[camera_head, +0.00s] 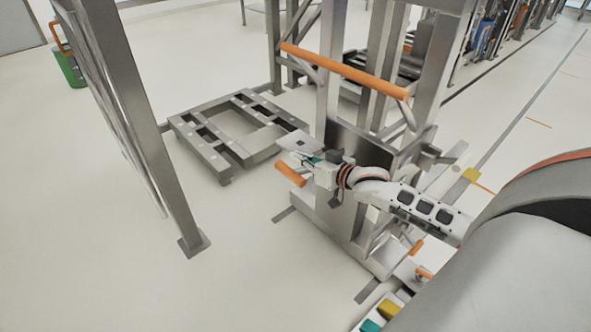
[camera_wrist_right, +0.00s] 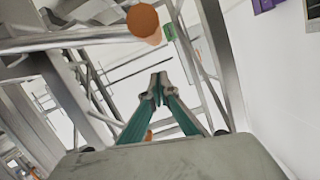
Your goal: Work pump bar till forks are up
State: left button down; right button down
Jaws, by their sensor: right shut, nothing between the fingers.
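A grey lifting truck (camera_head: 345,150) stands in the middle of the head view. A short orange grip (camera_head: 290,174) sticks out at its left side, low down, and looks like the pump bar's end. My right gripper (camera_head: 312,160) is just above and right of this grip, apart from it. In the wrist view my right gripper (camera_wrist_right: 158,86) has its teal fingers together with nothing between them. A round orange bar end (camera_wrist_right: 142,20) shows beyond the fingertips; which bar it belongs to I cannot tell. The forks are not clearly visible. My left gripper is out of view.
A long orange handle (camera_head: 345,70) crosses the truck's top. A grey slotted frame (camera_head: 222,151) lies on the floor behind left. A metal post (camera_head: 150,130) stands at left, and a green bin (camera_head: 66,66) at far left. Floor at front left is clear.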

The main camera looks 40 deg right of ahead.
aim_at(297, 174)
jog(key=f, duration=0.3)
jog(key=shift+s+a+f+b, duration=0.25)
jog(key=shift+a+f+b, duration=0.1)
jog(key=shift+f+b, duration=0.05)
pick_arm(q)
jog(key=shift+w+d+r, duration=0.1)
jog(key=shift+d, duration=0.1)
